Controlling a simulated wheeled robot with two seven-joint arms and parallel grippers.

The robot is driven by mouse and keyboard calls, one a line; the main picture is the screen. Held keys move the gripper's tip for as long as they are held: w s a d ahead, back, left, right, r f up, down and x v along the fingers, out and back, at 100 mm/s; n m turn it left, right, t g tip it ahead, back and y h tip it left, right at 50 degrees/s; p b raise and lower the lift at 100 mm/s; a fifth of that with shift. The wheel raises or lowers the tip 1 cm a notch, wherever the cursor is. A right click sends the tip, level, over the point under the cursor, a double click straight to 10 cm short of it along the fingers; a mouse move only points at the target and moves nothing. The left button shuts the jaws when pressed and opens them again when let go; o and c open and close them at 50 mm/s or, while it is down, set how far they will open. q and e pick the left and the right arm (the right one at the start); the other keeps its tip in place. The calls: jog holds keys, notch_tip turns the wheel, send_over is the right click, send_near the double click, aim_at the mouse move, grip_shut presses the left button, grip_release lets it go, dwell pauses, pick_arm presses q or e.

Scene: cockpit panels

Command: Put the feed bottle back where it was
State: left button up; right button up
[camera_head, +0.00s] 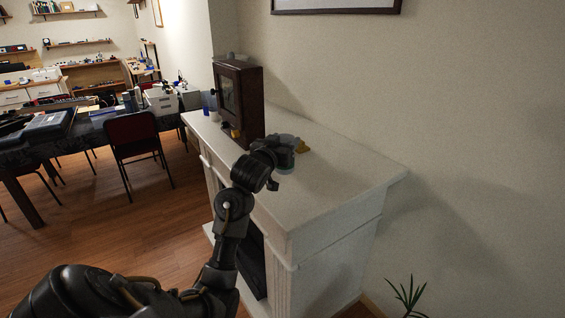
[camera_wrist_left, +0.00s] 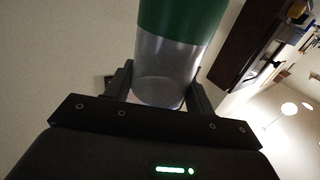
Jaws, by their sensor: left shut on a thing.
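The feed bottle (camera_wrist_left: 172,50) has a green part and a clear greyish end in the left wrist view. My left gripper (camera_wrist_left: 160,85) is shut on it, with a finger on each side of the clear end. In the head view my left gripper (camera_head: 276,152) is over the white mantelpiece (camera_head: 335,185), and a blue-grey part of the bottle (camera_head: 286,161) shows beside it. The gripper and arm hide some of the bottle. I cannot tell whether the bottle touches the mantelpiece top. My right gripper is not in view.
A dark wooden clock case (camera_head: 250,98) stands on the mantelpiece behind the gripper. The near right part of the mantelpiece top is clear. A red chair (camera_head: 133,132) and a dark table are at the left.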

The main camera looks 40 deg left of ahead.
pick_arm(q)
jog(key=w+a+f+p, duration=0.3)
jog(key=w+a+f, duration=0.2)
jog(key=f, duration=0.5)
jog(key=shift+w, duration=0.2)
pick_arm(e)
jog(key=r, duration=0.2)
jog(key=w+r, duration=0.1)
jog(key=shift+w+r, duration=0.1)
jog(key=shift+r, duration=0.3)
pick_arm(q)
jog(key=shift+a, duration=0.1)
jog(key=shift+f, duration=0.2)
jog(key=o, duration=1.1)
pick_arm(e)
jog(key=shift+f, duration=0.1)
pick_arm(q)
jog(key=shift+r, duration=0.1)
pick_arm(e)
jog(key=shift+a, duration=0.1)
